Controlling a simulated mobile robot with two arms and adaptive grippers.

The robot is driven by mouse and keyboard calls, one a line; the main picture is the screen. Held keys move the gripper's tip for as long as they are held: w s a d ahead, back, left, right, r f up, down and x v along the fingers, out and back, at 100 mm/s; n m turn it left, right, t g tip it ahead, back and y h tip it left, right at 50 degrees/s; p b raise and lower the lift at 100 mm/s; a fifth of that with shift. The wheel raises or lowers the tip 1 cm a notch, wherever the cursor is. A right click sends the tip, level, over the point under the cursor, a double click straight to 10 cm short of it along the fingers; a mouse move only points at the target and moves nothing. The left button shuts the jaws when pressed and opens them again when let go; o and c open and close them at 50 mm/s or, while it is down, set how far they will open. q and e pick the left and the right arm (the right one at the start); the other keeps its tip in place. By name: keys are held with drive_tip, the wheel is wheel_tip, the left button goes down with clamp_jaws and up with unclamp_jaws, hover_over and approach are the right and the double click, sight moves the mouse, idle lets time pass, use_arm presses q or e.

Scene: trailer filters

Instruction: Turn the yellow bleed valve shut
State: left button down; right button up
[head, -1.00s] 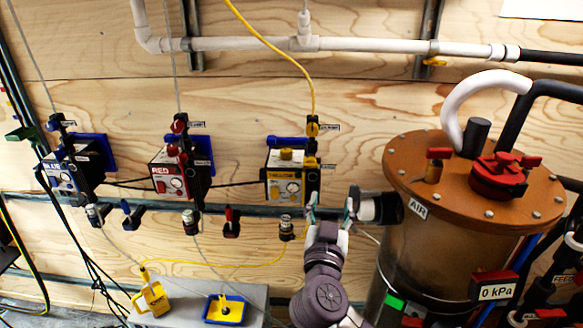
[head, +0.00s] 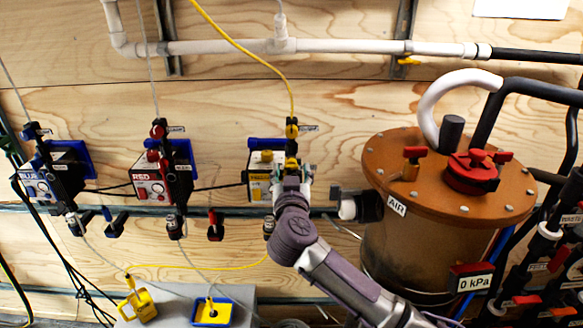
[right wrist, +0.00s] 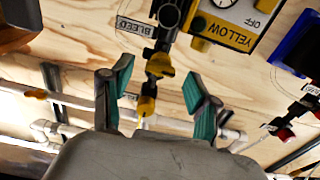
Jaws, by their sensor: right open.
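The yellow control box (head: 259,178) is mounted on the plywood wall. It also shows upside down in the right wrist view (right wrist: 232,32), with a BLEED label (right wrist: 130,27) beside its black fitting. A yellow handle (right wrist: 161,66) near that label looks like the bleed valve; in the head view a yellow valve (head: 291,163) sits just above my gripper. My right gripper (head: 292,176) is open in front of the box's right side. In the right wrist view its fingers (right wrist: 158,88) stand apart on either side of the handle, with no clear contact. My left gripper is out of view.
Another yellow valve (head: 291,130) sits higher on the same line. The red box (head: 150,187) and blue box (head: 40,187) are to the left. The brown-lidded tank (head: 420,235), with its black side fitting (head: 367,206), stands close to my arm's right.

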drive_tip(key=shift+w, duration=0.65)
clamp_jaws()
drive_tip(key=shift+r+p, duration=0.15)
drive_tip(key=shift+p, duration=0.4)
drive_tip(key=m+p, duration=0.2)
drive_tip(key=p, duration=0.9)
drive_tip(key=shift+r, duration=0.1)
drive_tip(key=shift+m+p, duration=0.4)
drive_tip(key=shift+p, duration=0.2)
drive_tip(key=shift+f+m+p, duration=0.25)
drive_tip(key=shift+m+p, duration=0.2)
drive_tip(key=shift+m, duration=1.55)
